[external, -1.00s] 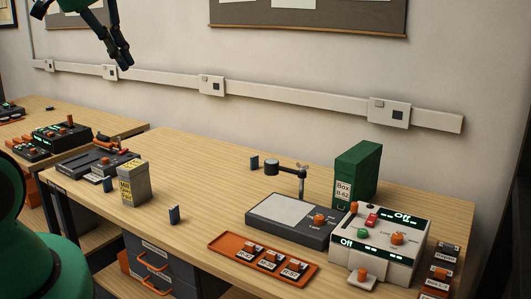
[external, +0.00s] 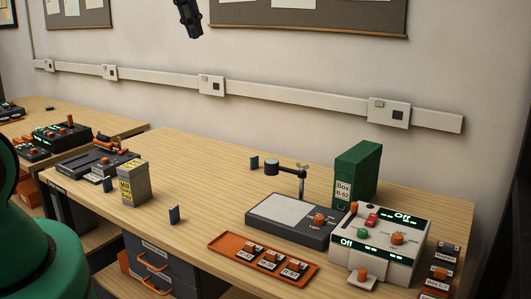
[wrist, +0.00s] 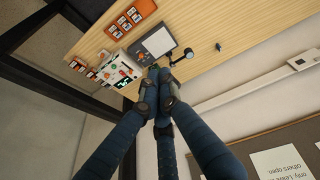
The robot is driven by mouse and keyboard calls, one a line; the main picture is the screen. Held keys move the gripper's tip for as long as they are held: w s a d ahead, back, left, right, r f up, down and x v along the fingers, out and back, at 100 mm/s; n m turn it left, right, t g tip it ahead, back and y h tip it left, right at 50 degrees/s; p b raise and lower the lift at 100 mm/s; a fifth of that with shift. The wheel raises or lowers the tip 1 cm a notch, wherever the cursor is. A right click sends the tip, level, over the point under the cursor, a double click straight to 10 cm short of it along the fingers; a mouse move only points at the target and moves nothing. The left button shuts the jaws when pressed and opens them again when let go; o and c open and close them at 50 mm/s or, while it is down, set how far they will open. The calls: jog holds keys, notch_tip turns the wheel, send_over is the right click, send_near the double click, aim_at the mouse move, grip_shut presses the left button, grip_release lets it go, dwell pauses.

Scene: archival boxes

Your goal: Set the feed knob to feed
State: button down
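A white control unit (external: 378,268) stands at the right end of the bench, with "Off" lit on its upper and lower displays. The knob labels are too small to read, so I cannot tell which is the feed knob. The unit also shows in the wrist view (wrist: 118,72), partly beside my fingers. My gripper (external: 194,35) is high above the bench, far left of the unit and apart from it. In the wrist view its fingers come together, with nothing seen between them.
A green box (external: 360,172) stands behind the unit. Left of it are a grey flat device (external: 285,212) with a post and an orange tray (external: 228,247) of labelled pieces. Another orange tray (external: 437,284) lies right of the unit. The middle of the bench is mostly clear.

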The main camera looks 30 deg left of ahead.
jog(key=w+d+f+n+g+p, duration=0.15)
jog(key=w+d+f, duration=0.35)
jog(key=w, duration=0.6)
jog(key=w+d+f+g+p, duration=0.25)
jog(key=w+d, duration=0.35)
jog(key=w, duration=0.5)
jog(key=w+d+f+n+g+p, duration=0.1)
jog(key=w+d+f+p, duration=0.2)
jog(key=f, duration=0.9)
jog(key=w+d+f+n+g+p, duration=0.1)
jog(key=w+d+f+p, duration=0.2)
jog(key=w+d+f, duration=0.4)
jog(key=d+f, duration=0.3)
jog(key=f, duration=0.3)
jog(key=shift+w+d+f, duration=0.2)
jog(key=shift+d, duration=0.2)
jog(key=shift+f+n, duration=0.15)
jog(key=shift+n, duration=0.1)
